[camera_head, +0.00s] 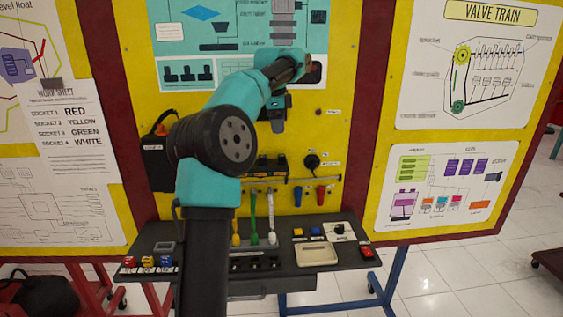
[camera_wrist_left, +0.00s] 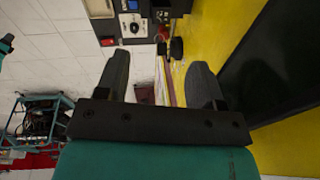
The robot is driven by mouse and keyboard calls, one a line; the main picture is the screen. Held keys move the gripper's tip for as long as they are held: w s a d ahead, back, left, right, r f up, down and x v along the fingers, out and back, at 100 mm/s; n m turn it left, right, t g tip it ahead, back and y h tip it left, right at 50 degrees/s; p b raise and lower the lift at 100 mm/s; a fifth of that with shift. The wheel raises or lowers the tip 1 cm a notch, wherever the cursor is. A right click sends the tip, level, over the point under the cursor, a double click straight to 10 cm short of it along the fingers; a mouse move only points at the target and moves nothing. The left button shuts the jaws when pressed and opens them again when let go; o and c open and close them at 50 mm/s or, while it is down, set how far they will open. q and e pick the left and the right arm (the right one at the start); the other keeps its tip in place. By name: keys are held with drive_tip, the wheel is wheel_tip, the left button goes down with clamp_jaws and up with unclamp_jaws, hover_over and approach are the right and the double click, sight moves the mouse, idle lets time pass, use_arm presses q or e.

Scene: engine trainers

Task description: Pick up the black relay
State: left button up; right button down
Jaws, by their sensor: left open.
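My left gripper (camera_head: 277,122) hangs in front of the yellow board, above the dark bench, pointing downward. In the left wrist view its two fingers (camera_wrist_left: 161,82) are apart with nothing held between them. I cannot pick out the black relay with certainty. Small dark blocks (camera_head: 255,264) sit in a row on the bench near the middle, too small to tell whether one is a relay. My left arm hides part of the bench. My right gripper is not in view.
The bench (camera_head: 305,274) carries a cream tray (camera_head: 317,254), a white knob panel (camera_head: 339,231), a red block (camera_head: 366,252) and several coloured blocks at left. Screwdrivers (camera_head: 254,217) hang on the yellow board behind. A black box (camera_head: 158,163) is mounted at left.

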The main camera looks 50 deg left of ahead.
use_arm(q)
hover_over(281, 155)
drive_tip(key=f, duration=0.6)
drive_tip(key=shift+s+d+f, duration=0.35)
drive_tip(key=shift+s, duration=0.05)
drive_tip(key=shift+w+a+f, duration=0.1)
drive_tip(key=shift+w+f, duration=0.1)
drive_tip(key=shift+f, duration=1.1)
drive_tip(key=shift+w+a+f, duration=0.1)
drive_tip(key=shift+w+f, duration=0.05)
drive_tip(key=shift+f, duration=1.15)
drive_tip(key=shift+c, duration=0.3)
drive_tip(key=c, duration=1)
drive_tip(key=shift+o, duration=0.2)
drive_tip(key=shift+r, duration=0.1)
